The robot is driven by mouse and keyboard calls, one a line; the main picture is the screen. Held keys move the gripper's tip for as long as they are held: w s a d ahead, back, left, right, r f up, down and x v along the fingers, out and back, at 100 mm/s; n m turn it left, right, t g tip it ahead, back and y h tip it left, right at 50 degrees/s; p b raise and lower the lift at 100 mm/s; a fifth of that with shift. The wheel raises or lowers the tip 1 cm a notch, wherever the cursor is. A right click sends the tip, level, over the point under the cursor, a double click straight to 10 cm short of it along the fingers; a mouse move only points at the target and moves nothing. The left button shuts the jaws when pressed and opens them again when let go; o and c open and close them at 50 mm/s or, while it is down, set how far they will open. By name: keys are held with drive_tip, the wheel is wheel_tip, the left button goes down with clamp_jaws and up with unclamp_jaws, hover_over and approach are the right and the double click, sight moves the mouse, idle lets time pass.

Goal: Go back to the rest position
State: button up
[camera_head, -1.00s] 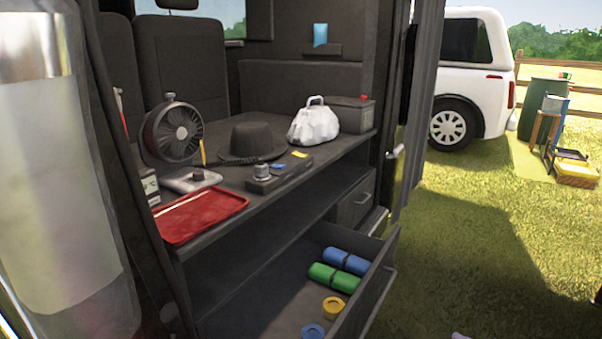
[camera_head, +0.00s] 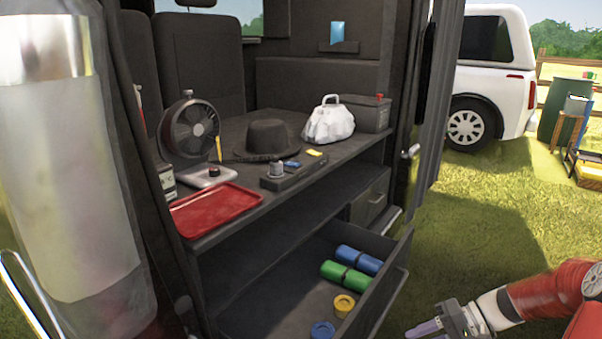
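My gripper (camera_head: 428,330) shows at the bottom edge, right of the open drawer (camera_head: 384,300) and apart from it, over the grass. A red and white arm link of mine leads to it from the right edge. A pale purple part shows at its tip. The bottom edge cuts the gripper off, so I cannot tell whether the fingers are open or shut, or whether they hold anything.
The drawer holds a blue roll (camera_head: 359,259), a green roll (camera_head: 345,275), a yellow ring (camera_head: 344,305) and a blue ring (camera_head: 322,331). Above, the van's shelf carries a red tray (camera_head: 215,208), fan, hat and white bag (camera_head: 328,122).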

drive_tip(key=s+a+r+n+t+h, duration=0.1)
drive_tip(key=s+a+r+t+h, duration=0.1)
drive_tip(key=s+a+r+h, duration=0.3)
drive_tip(key=s+a+r+n+t+h+p, duration=0.1)
drive_tip(key=s+a+r+h, duration=0.5)
drive_tip(key=s+r, duration=0.6)
drive_tip(key=shift+s+a+r+n+t, duration=0.15)
drive_tip(key=shift+a+r+n+t, duration=0.25)
drive_tip(key=shift+r+t, duration=0.45)
